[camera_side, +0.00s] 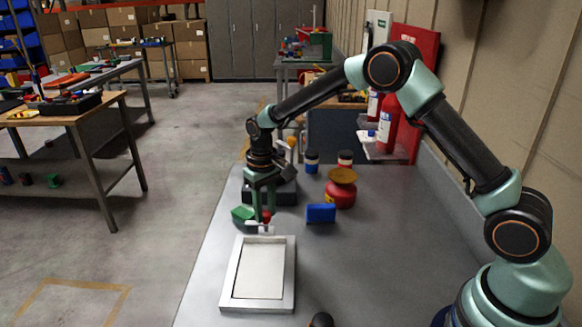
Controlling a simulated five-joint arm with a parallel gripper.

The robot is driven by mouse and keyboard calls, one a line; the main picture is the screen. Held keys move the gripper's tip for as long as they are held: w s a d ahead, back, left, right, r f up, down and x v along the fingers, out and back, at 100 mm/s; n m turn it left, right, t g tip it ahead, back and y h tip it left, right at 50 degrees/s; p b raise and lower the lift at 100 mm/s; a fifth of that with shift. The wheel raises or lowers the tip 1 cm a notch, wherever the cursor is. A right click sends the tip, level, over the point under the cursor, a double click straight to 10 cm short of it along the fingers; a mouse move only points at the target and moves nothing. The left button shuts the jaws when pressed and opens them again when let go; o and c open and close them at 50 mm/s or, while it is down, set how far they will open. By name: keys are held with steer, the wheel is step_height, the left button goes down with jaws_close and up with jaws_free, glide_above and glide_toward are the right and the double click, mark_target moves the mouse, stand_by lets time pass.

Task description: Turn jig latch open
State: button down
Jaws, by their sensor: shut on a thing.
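The jig (287,276) is a pale rectangular frame with a white panel inside, lying flat on the grey bench. At its far edge is a small light latch (252,224) with a red knob (267,215). My gripper (262,212) points down over that far edge. Its green fingers are shut on the latch at the knob. The fingers partly hide the knob, and the latch's exact angle is too small to tell.
A green block (242,214) lies close left of my gripper. A blue block (321,213) and a red jar with a yellow top (341,188) stand to the right. A black tray (285,193) is behind. The bench right of the jig is mostly clear.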

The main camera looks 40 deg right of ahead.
mark_target(266, 213)
steer(key=shift+r, duration=0.1)
steer(key=c, duration=0.6)
jaws_free()
step_height(266, 213, up, 12)
steer(key=shift+r, duration=0.1)
steer(key=s+d+r+t, duration=0.3)
steer(key=s+r, duration=0.6)
steer(key=s, duration=0.1)
steer(key=s+t, duration=0.1)
steer(key=s, duration=0.3)
steer(key=s+d+f, duration=0.1)
steer(key=s, duration=0.2)
steer(key=s+d+f+t, duration=0.1)
steer(key=s, duration=0.3)
steer(key=shift+s+f+t, duration=0.1)
steer(key=shift+s+t, duration=0.2)
